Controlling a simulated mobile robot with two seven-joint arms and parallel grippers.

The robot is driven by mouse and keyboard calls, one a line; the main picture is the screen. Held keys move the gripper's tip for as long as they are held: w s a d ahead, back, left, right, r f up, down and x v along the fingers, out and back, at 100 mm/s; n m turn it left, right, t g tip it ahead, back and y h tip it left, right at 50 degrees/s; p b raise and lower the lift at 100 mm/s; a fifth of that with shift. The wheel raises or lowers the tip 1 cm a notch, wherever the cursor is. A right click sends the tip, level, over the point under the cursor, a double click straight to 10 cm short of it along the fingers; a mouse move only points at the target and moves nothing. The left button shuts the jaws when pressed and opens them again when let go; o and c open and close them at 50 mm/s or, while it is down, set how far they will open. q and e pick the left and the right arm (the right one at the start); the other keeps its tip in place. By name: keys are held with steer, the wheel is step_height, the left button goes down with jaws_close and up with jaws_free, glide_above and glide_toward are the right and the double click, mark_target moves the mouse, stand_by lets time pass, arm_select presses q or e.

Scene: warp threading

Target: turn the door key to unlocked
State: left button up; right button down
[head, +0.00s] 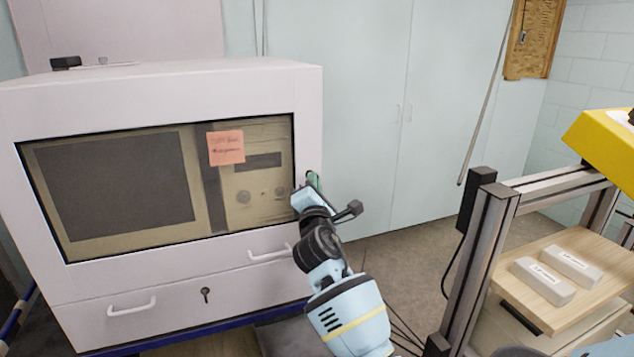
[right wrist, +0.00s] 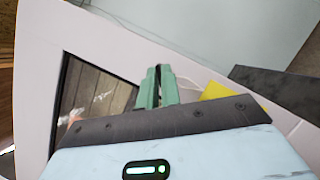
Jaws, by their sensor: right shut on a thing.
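The white cabinet (head: 170,88) has a front door with a wide window (head: 115,185). My right gripper (head: 313,181) is at the right edge of its front, beside the window. In the right wrist view its green fingers (right wrist: 158,88) are close together, shut on a small dark thing at the cabinet face. This is most likely the door key; the fingers hide nearly all of it, so I cannot tell how it is turned. Another dark key (head: 206,293) sits in the lower drawer front, apart from my gripper. My left gripper is not in view.
A pink note (head: 226,148) is on the window. Handles (head: 132,307) are on the lower front. A yellow patch (right wrist: 219,91) shows beside my fingers. At right, a metal frame (head: 485,235) stands by a wooden board (head: 560,318) bearing two labelled blocks.

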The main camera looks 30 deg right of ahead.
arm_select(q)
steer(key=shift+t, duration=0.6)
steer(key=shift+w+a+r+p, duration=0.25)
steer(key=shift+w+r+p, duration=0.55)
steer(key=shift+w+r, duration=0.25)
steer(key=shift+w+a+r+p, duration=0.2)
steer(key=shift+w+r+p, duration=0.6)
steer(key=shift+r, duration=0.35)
arm_select(e)
steer(key=shift+a+r+m+g, duration=0.1)
steer(key=shift+m+g, duration=0.35)
steer(key=shift+m, duration=0.85)
steer(key=shift+d+r+m+g, duration=0.1)
steer(key=shift+m+g, duration=0.4)
steer(key=shift+m, duration=0.8)
steer(key=shift+a+r+m+g, duration=0.1)
steer(key=shift+m+g, duration=0.35)
steer(key=shift+m, duration=0.85)
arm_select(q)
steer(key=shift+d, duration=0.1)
arm_select(e)
steer(key=c, duration=1.6)
jaws_free()
steer(key=shift+f, duration=0.1)
steer(key=v, duration=0.7)
steer(key=shift+s+a, duration=0.2)
steer(key=shift+s, duration=0.15)
